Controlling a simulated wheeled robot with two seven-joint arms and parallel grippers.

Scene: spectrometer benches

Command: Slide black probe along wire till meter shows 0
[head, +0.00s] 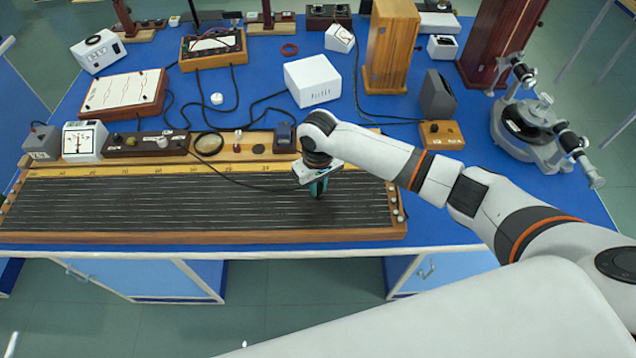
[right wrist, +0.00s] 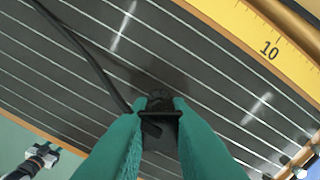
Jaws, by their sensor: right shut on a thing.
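The potentiometer board (head: 200,236) lies along the front of the blue bench, with several pale parallel wires on a dark bed. My right gripper (head: 318,190) is over its right part, fingers pointing down. In the right wrist view its green fingers (right wrist: 160,118) are shut on the black probe (right wrist: 160,98), whose black cable (right wrist: 85,55) runs to the upper left. I cannot tell whether the probe's tip touches a wire. The yellow scale (right wrist: 262,42) shows a 10 nearby. The white dial meter (head: 85,140) stands behind the board's left end; its reading is too small to tell. My left gripper is out of view.
A white box (head: 312,80) stands farther back. A spectrometer (head: 535,125) stands at the right. Loose cables cross the bench.

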